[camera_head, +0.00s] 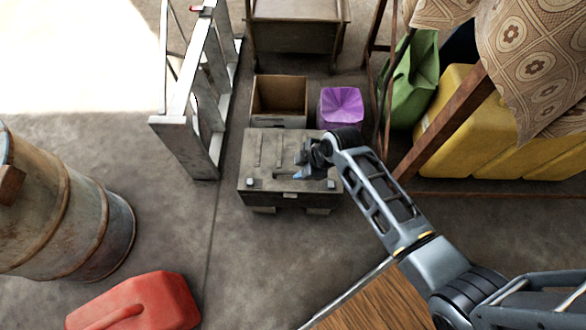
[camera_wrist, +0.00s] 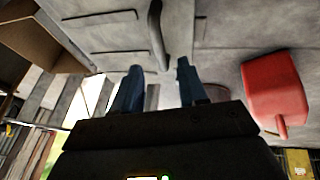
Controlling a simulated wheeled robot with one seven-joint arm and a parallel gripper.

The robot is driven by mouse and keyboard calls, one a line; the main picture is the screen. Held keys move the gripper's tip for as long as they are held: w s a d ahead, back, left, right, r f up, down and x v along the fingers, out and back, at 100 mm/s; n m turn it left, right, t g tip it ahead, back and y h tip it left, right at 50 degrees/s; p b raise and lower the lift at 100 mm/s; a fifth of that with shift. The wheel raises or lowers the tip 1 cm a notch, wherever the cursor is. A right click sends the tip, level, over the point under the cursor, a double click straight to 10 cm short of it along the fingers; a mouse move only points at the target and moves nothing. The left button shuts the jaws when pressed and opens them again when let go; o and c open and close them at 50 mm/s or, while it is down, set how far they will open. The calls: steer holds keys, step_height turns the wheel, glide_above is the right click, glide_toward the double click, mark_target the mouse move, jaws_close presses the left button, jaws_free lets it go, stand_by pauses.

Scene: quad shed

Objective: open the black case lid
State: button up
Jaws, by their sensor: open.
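The black case (camera_head: 262,180) sits on the concrete floor and looks dark grey. Its lid (camera_head: 262,146) lies flat and shut, with raised ribs on top and latches along the front edge. My gripper (camera_head: 305,172) is over the right part of the lid and hides some of it. In the wrist view my gripper (camera_wrist: 159,72) has its two blue fingers apart, with nothing held between them. The lid (camera_wrist: 105,32) fills the top of that view, and a dark curved handle (camera_wrist: 157,35) ends near the gap between the fingers. I cannot tell whether they touch.
An open cardboard box (camera_head: 279,97) and a purple container (camera_head: 341,108) stand behind the case. A metal frame (camera_head: 190,125) stands to its left. A red can (camera_head: 140,303) and a rusty barrel (camera_head: 70,220) are at front left. The floor before the case is clear.

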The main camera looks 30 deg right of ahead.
mark_target(292, 172)
steer(key=b+x, duration=0.1)
steer(key=x, duration=0.4)
steer(key=shift+f+b, duration=0.2)
steer(key=shift+b, duration=0.15)
steer(key=shift+c, duration=0.3)
jaws_close()
